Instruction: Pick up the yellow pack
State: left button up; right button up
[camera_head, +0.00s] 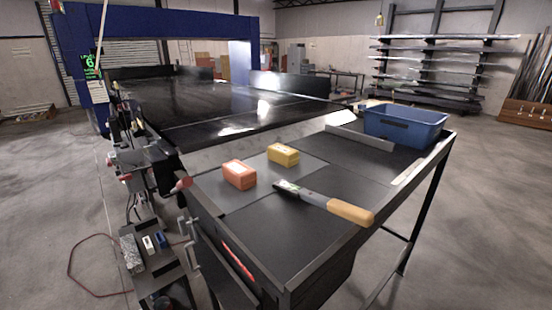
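The yellow pack (283,154) is a small box lying on the dark table top (285,222), toward its back left. An orange-red pack (239,174) of similar size lies just in front and to the left of it, with a narrow gap between them. Nothing covers the yellow pack. Neither of my grippers shows in the head view.
A tool with a tan handle (350,212) lies in front of the packs. A blue bin (405,123) stands at the table's back right. A dark conveyor (215,100) with a blue arch (150,22) lies behind. Machine parts (145,165) line the left.

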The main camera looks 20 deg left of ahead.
aim_at(288, 157)
jog(key=l+u, duration=0.35)
jog(key=k+l+u, duration=0.2)
jog(key=l+u, duration=0.55)
jog(key=l, duration=0.15)
jog(key=l+u, duration=0.4)
jog(key=l, duration=0.15)
jog(key=i+l+u, duration=0.1)
jog(key=l+u, duration=0.65)
jog(key=l, duration=0.25)
jog(key=i+l+u, duration=0.1)
jog(key=l+u, duration=0.45)
jog(key=i+l, duration=0.05)
